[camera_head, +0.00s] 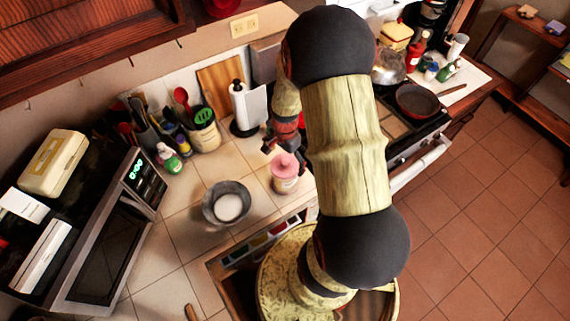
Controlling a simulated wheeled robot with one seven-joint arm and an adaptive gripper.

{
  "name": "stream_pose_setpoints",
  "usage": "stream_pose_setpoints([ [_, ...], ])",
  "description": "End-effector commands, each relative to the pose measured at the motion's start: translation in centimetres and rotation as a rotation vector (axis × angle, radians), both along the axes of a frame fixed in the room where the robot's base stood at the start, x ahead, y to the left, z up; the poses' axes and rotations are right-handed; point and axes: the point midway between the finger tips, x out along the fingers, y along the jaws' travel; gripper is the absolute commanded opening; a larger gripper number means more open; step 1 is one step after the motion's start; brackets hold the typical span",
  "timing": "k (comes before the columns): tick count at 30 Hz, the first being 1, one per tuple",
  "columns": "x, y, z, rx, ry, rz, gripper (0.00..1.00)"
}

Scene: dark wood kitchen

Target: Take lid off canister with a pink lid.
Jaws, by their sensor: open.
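The canister (287,184) with a pink lid (285,164) stands upright on the tiled counter, near its front edge. The lid sits on top of the canister. My gripper (281,146) is open just above and slightly behind the lid in the picture. Whether a fingertip touches the lid cannot be told. My arm passes close on the right and hides the counter there.
A grey bowl (226,203) with white contents stands left of the canister. A paper towel holder (248,107) and utensil crocks (204,130) stand behind. A microwave (108,245) fills the left. A stove with a pan (418,101) is at right. An open drawer (262,240) is below the counter.

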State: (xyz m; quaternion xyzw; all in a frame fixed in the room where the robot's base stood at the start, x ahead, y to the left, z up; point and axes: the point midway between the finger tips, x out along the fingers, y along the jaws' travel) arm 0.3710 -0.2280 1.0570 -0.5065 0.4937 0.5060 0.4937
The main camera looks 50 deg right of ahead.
Motion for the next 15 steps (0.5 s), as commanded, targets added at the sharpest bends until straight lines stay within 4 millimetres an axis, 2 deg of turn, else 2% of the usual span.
stream_pose_setpoints([
  [5,0.00,0.01,0.01,0.000,0.000,0.000,0.99],
  [15,-0.02,0.02,0.02,0.000,0.000,0.000,0.80],
])
